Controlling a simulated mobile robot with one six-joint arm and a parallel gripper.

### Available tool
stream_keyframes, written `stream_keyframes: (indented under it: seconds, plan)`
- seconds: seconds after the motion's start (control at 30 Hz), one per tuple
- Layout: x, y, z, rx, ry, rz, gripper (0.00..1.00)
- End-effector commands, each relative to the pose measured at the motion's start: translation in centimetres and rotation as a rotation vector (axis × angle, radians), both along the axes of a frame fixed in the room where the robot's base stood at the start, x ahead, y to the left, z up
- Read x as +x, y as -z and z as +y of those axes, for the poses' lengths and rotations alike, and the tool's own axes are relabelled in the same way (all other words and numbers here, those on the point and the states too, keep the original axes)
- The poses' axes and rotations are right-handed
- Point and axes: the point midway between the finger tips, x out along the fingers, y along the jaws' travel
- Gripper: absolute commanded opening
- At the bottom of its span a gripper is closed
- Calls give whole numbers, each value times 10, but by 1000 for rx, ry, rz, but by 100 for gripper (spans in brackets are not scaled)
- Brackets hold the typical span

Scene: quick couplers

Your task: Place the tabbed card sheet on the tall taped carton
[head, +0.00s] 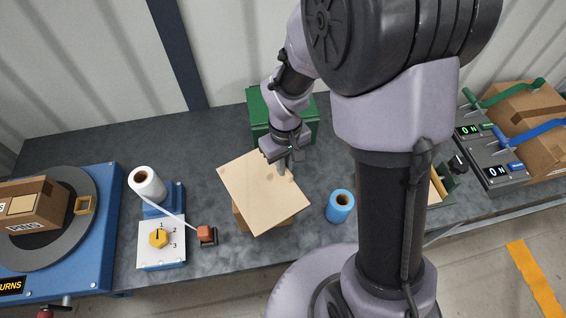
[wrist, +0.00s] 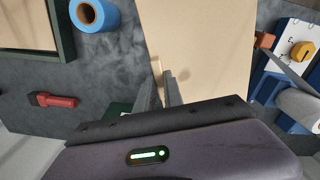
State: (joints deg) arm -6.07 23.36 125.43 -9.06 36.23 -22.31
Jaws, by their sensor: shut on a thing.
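The card sheet (head: 258,190) is a flat tan board near the middle of the bench. It also fills the upper middle of the wrist view (wrist: 200,45). My gripper (head: 286,167) is shut on the sheet's far edge, with its two fingers (wrist: 162,88) close together at the small tab in the wrist view. A brown carton (head: 239,219) shows only as a strip below the sheet's near edges. The sheet covers its top, so I cannot tell whether they touch, and no tape is visible on it.
A green box (head: 259,112) stands behind my gripper. A blue tape roll (head: 340,207) stands right of the sheet. A white-and-blue dispenser (head: 162,245) is to the left, beyond it a turntable (head: 75,245) with a carton. A red-handled tool (wrist: 55,101) lies on the bench.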

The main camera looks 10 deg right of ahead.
Motion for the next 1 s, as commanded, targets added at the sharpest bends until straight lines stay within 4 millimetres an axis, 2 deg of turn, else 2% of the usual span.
stream_keyframes:
  seconds: [0.07,0.1,0.2,0.53,0.63,0.8,0.9,1.0]
  plan:
    - [0,4,0,0,0,0,0]
    - [0,4,0,0,0,0,16]
    - [0,3,0,0,0,0,34]
    - [0,-3,0,0,1,0,34]
    - [1,-22,0,0,2,-4,34]
    - [1,-74,0,1,2,-5,34]
    - [1,-98,0,1,0,-5,34]
    - [1,-114,0,1,1,-2,34]
